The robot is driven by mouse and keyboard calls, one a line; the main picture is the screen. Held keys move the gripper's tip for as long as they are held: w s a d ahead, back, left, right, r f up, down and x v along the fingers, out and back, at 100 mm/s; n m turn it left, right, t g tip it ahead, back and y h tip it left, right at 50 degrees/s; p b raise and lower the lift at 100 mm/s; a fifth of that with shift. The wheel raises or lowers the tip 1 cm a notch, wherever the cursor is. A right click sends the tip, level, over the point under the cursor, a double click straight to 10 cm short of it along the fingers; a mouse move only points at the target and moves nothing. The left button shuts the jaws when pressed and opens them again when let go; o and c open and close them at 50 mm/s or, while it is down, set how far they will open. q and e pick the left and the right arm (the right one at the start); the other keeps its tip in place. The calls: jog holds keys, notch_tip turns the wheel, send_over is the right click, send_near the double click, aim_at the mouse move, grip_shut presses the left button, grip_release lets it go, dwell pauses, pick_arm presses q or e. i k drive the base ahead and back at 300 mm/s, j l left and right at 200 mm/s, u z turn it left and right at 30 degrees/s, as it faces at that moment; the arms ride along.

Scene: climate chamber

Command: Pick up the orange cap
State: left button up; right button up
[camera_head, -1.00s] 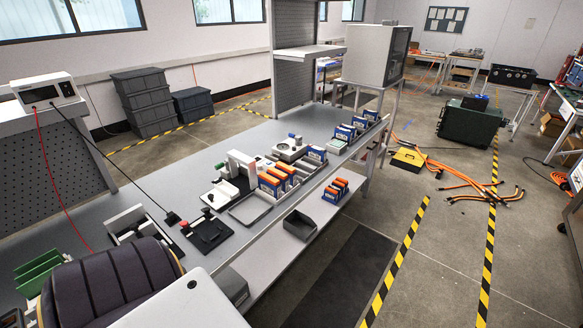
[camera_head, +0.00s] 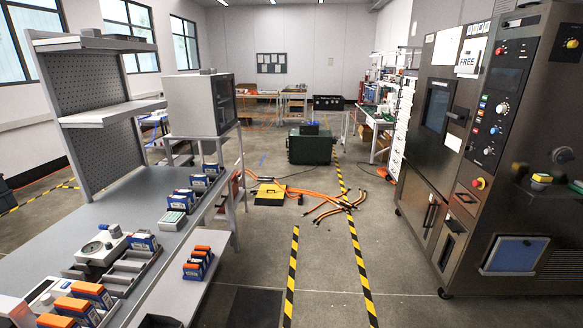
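I cannot make out a separate orange cap in this view. Blue-and-white boxes with orange tops (camera_head: 91,289) stand in a row at the near end of the grey bench (camera_head: 150,195), at lower left. More orange-topped boxes (camera_head: 198,262) stand on the lower shelf (camera_head: 172,290). Whether any of these tops is the cap, I cannot tell. Neither of my grippers is in view.
A tall dark test chamber (camera_head: 505,130) with a "FREE" sign fills the right side. Orange cables (camera_head: 325,203) and a yellow case (camera_head: 269,194) lie on the floor ahead, near a dark green box (camera_head: 310,146). Open floor with yellow-black stripes (camera_head: 357,262) lies between bench and chamber.

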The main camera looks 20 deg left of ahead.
aim_at(78, 305)
jog(key=i+z, duration=0.2)
jog(key=i, duration=0.8)
jog(key=u, duration=4.15)
